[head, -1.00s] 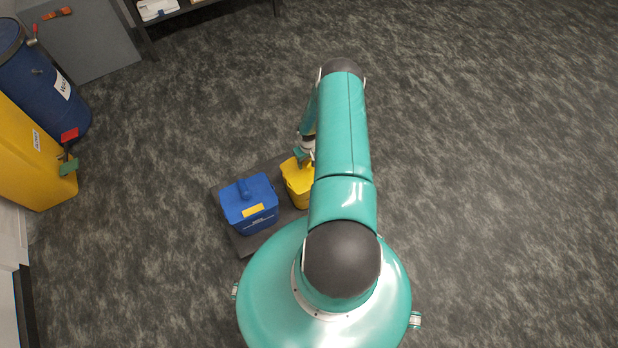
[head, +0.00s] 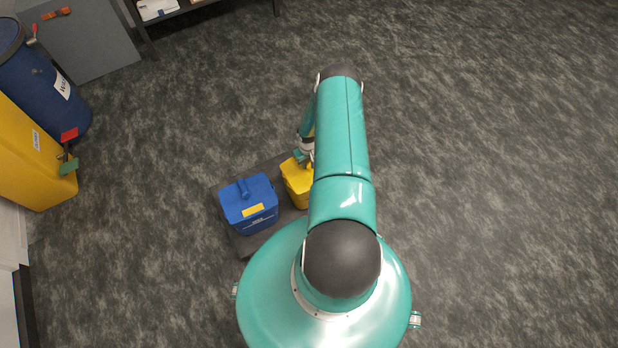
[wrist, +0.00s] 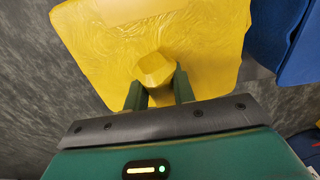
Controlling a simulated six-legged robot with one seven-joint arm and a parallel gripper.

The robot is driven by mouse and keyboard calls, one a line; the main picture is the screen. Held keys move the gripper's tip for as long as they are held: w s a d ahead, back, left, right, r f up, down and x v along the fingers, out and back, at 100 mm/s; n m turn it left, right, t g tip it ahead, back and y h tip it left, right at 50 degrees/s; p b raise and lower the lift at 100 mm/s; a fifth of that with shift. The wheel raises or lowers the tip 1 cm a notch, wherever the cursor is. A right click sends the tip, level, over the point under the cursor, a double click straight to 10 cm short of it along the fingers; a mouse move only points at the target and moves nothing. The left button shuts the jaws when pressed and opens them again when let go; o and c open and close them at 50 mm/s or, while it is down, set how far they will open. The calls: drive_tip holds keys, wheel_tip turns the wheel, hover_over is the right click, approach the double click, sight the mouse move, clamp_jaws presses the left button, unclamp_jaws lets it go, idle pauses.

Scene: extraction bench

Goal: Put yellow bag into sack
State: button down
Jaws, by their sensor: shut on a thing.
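The yellow bag (head: 298,183) is a boxy yellow container on a dark grey platform, partly hidden behind my arm in the head view. In the wrist view the yellow bag (wrist: 150,40) fills the upper middle, with a knob on its top between my fingers. My gripper (wrist: 158,88) is shut on that knob. In the head view my gripper (head: 306,158) is at the far edge of the bag's top, mostly covered by my arm. No sack can be clearly made out.
A blue lidded box (head: 250,205) with a yellow label stands just left of the yellow bag. A blue drum (head: 40,85) and a tall yellow bin (head: 30,155) stand at the far left. A grey panel (head: 85,45) and a dark shelf (head: 185,12) are at the back. Floor on the right is clear.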

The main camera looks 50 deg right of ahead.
drive_tip(key=shift+r, duration=1.55)
wheel_tip(320, 180, up, 30)
wheel_tip(320, 180, up, 30)
idle(1.0)
wheel_tip(320, 180, up, 19)
drive_tip(key=shift+f, duration=0.15)
idle(0.4)
